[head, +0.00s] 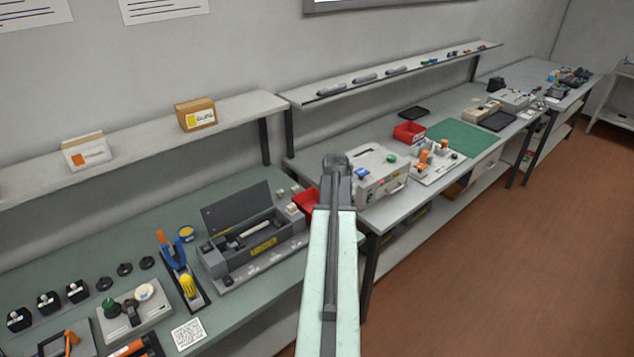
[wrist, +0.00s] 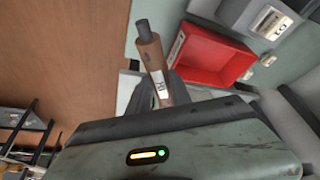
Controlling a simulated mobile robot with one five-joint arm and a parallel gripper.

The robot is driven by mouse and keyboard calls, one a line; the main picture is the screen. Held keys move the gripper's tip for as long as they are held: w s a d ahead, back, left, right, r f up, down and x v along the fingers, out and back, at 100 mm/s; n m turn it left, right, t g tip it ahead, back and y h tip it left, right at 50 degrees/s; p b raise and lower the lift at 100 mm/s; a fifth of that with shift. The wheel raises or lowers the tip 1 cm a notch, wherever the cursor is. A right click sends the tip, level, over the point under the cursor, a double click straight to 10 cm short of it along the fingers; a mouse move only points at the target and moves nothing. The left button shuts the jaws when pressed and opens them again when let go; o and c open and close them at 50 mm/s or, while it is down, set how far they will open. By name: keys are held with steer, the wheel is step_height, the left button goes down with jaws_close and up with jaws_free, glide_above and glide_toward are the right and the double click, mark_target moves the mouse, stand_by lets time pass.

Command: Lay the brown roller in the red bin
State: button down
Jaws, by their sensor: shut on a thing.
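The brown roller (wrist: 151,52) shows in the wrist view, with a grey end and a white label. My gripper (wrist: 174,88) is shut on it near the labelled part, and the roller sticks out beyond the jaws, tilted. A red bin (wrist: 205,57) lies behind and to the right of the roller in the wrist view; its visible inside looks empty. In the head view my gripper (head: 336,163) is seen from behind and the roller cannot be made out. A red bin (head: 304,201) is partly hidden behind my arm there.
A second red bin (head: 409,131) stands farther back, by a green mat (head: 446,137). A grey open-lidded unit (head: 252,238) is left of my arm, and a white machine (head: 374,172) is right of it. Shelves run along the wall above the benches.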

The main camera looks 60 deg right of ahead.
steer(key=w+d+n+t+y, duration=0.1)
steer(key=w+d+n, duration=0.1)
steer(key=w+n, duration=0.4)
steer(key=w+d+n+t+y, duration=0.2)
steer(key=w+d+n, duration=0.1)
steer(key=w+n, duration=0.3)
steer(key=shift+w+d+r, duration=0.35)
steer(key=shift+w+r, duration=0.1)
step_height(320, 180, down, 7)
steer(key=b, duration=0.6)
steer(key=shift+b, duration=0.3)
steer(key=c, duration=1.1)
jaws_free()
